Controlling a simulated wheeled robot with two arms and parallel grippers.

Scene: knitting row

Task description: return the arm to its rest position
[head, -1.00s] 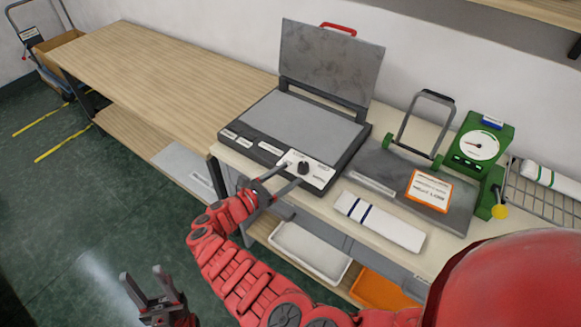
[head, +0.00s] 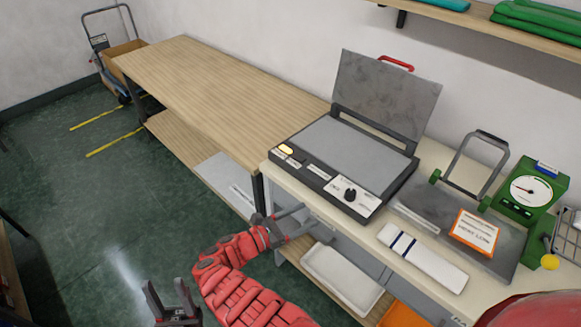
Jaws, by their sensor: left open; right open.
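My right gripper (head: 304,217) is open and empty, low in front of the bench edge, with its red arm coming up from the bottom. It is apart from the press's black knob (head: 350,195). My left gripper (head: 168,292) is open and empty at the bottom left, its fingers pointing up over the green floor. The flat press (head: 329,180) stands with its grey lid (head: 386,95) raised. A small amber light (head: 286,149) glows on its front left corner.
A folded white cloth with dark stripes (head: 422,258) lies right of the press. A white tray (head: 342,278) sits below. The wooden table (head: 205,90) is bare.

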